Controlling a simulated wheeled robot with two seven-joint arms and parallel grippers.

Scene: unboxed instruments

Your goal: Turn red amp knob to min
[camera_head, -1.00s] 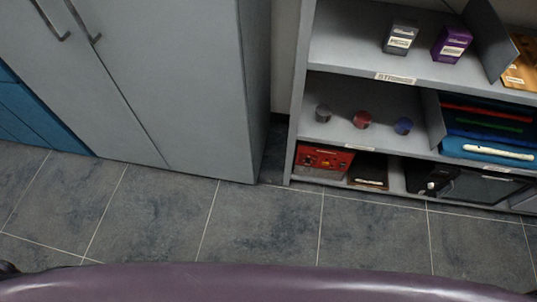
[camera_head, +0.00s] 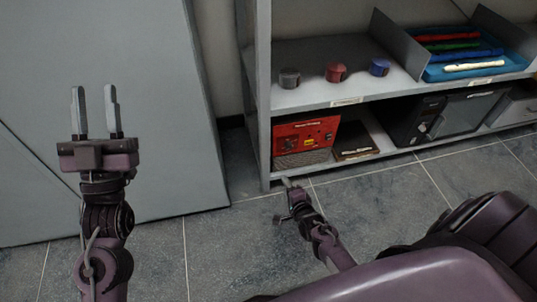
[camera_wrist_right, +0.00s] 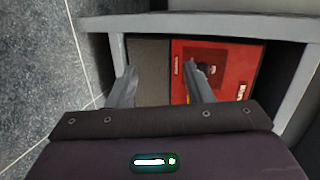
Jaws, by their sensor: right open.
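The red amp (camera_head: 306,137) stands on the bottom shelf at its left end, with a red control panel above a grey grille. In the right wrist view the red panel (camera_wrist_right: 226,66) lies sideways beyond the fingers, with a dark knob (camera_wrist_right: 208,68) on it. My right gripper (camera_head: 286,198) is low in front of the shelf, just short of the amp; in its wrist view the fingers (camera_wrist_right: 158,84) are apart and empty, one finger overlapping the panel. My left gripper (camera_head: 95,112) is raised before the grey cabinet, fingers apart and empty.
The shelf board (camera_head: 350,101) above the amp and the upright (camera_head: 262,90) at its left bound the opening. A dark flat box (camera_head: 354,146) sits right of the amp. Grey, red and blue round items (camera_head: 336,72) stand above. The tiled floor (camera_head: 390,210) in front is clear.

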